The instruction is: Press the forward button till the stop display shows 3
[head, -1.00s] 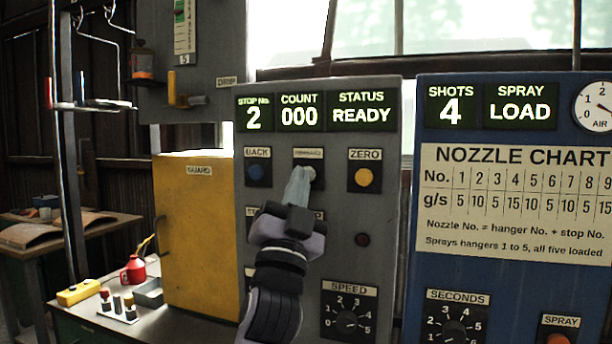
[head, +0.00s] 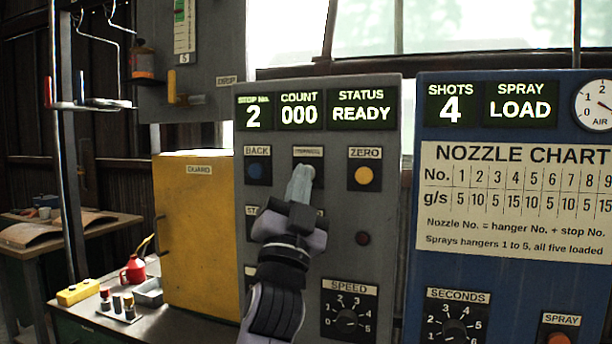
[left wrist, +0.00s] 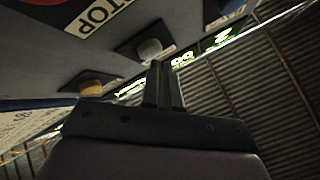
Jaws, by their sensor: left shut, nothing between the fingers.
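The stop display (head: 253,117) on the grey control panel (head: 385,225) reads 2. Count reads 000 and status reads READY. The forward button, pale grey, is mostly hidden in the head view behind my left fingertips; its small label (head: 308,152) sits above. The pale button (left wrist: 149,48) shows in the left wrist view, close by the fingertips. My left gripper (head: 301,174) is shut and empty, its tips pointing at that button; I cannot tell whether they touch it. The blue back button (head: 258,172) is left and the yellow zero button (head: 363,177) right. My right gripper is not in view.
A speed dial (head: 347,320) is lower on the panel. A blue spray panel (head: 410,290) stands to the right. A yellow guard box (head: 195,240) stands to the left, by a bench with a red oil can (head: 133,270).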

